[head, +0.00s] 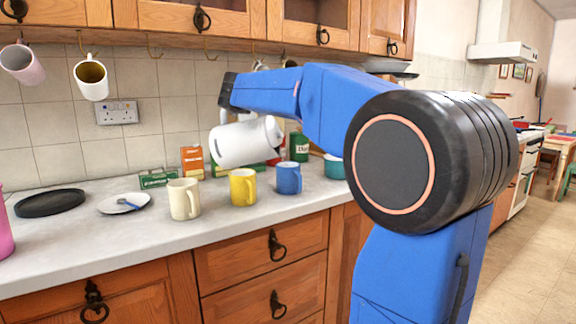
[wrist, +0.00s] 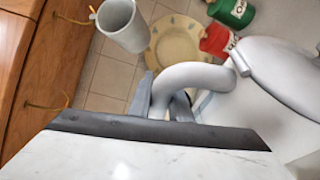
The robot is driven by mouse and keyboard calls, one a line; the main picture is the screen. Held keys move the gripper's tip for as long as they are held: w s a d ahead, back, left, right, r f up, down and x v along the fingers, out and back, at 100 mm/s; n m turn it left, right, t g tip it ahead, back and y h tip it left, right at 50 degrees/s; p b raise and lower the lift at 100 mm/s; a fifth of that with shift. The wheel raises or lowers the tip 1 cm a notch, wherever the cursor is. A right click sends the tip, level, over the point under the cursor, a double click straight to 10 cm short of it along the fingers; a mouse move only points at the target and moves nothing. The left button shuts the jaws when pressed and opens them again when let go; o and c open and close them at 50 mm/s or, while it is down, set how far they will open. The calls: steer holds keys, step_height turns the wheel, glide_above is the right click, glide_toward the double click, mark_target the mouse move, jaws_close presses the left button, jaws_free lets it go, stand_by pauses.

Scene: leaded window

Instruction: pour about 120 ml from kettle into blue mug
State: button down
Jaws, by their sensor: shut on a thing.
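The white kettle (head: 243,143) is held in the air above the counter, tilted far over onto its side. My gripper (head: 225,114) is at its upper left in the head view. In the wrist view my gripper (wrist: 162,103) is shut on the curved handle of the kettle (wrist: 275,100), with a finger on each side. The blue mug (head: 289,177) stands upright on the counter, below and to the right of the kettle. I see no stream of liquid, and the inside of the blue mug is hidden.
A yellow mug (head: 243,187) and a cream mug (head: 184,199) stand left of the blue mug. A white mug (head: 91,79) hangs from a hook under the cupboards.

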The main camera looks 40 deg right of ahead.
steer(key=shift+s+d+r, duration=0.15)
steer(key=shift+s+r, duration=0.1)
steer(key=shift+r, duration=0.05)
steer(key=shift+n+g, duration=0.3)
steer(key=shift+n, duration=0.4)
steer(key=w+a+f, duration=0.2)
steer(key=shift+w+a+f, duration=0.1)
steer(key=shift+w+f, duration=0.25)
steer(key=shift+f, duration=0.05)
steer(key=shift+w+a, duration=0.1)
steer(key=shift+w, duration=0.1)
steer(key=shift+w+a+f+n+g, duration=0.1)
steer(key=shift+w+a+n+g, duration=0.45)
steer(key=shift+n, duration=0.25)
steer(key=shift+w, duration=0.15)
steer(key=shift+w+a+r+n, duration=0.1)
steer(key=shift+a+r+n, duration=0.1)
steer(key=shift+n, duration=0.1)
stand_by(0.6)
